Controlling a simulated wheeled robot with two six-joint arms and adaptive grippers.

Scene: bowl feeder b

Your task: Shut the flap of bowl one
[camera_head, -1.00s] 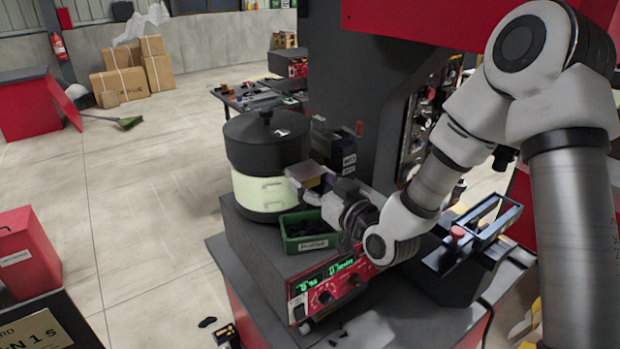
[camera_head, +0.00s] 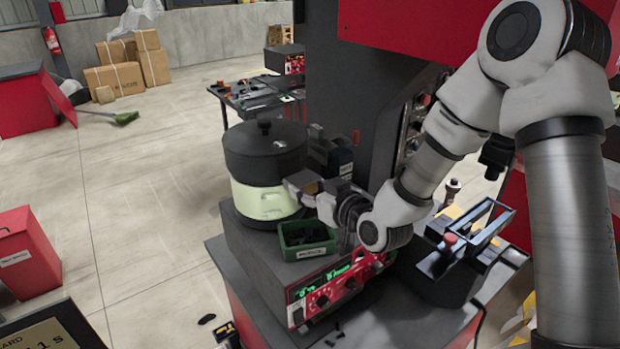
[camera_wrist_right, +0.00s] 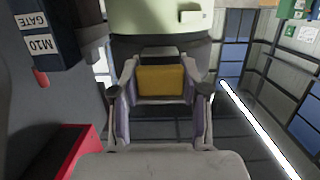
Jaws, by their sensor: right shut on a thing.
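Bowl one appears to be the round feeder bowl (camera_head: 262,203), cream-green with a black lid (camera_head: 264,152). Its pale wall also fills the top of the right wrist view (camera_wrist_right: 160,18). My right gripper (camera_head: 308,188) is at the bowl's right side. In the right wrist view its two fingers (camera_wrist_right: 160,82) are shut on a flat amber-yellow piece (camera_wrist_right: 161,80), which looks like the flap. The flap's hinge and edges are hidden, so I cannot tell its angle. My left gripper is not in view.
A green tray of dark parts (camera_head: 310,250) sits just below my right gripper. A red control panel (camera_head: 335,288) is in front. A dark box with a white label (camera_head: 334,158) stands behind the gripper, close to the bowl.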

